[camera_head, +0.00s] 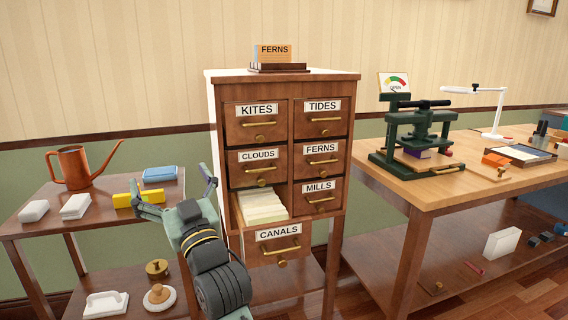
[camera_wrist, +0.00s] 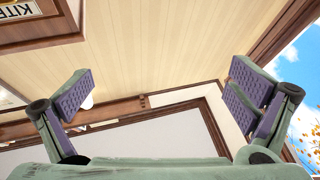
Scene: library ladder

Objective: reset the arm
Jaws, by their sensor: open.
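My gripper (camera_head: 172,196) is open and empty, in front of the left side of the card cabinet (camera_head: 286,88) in the head view. Its two fingers also show spread apart in the wrist view (camera_wrist: 160,95), with nothing between them. The CANALS drawer (camera_head: 279,245) is pulled out at the lower left of the cabinet, and cream cards (camera_head: 262,208) show inside it. The other labelled drawers, KITES, TIDES, CLOUDS, FERNS and MILLS, look shut. In the wrist view, part of the KITES label (camera_wrist: 20,9) shows at the upper left.
A side table (camera_head: 28,228) at left holds a copper watering can (camera_head: 75,167), a yellow block (camera_head: 124,200) and a blue item (camera_head: 160,174). A wooden bench (camera_head: 440,178) at right carries a green press (camera_head: 415,130). A FERNS card holder (camera_head: 279,66) stands on the cabinet.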

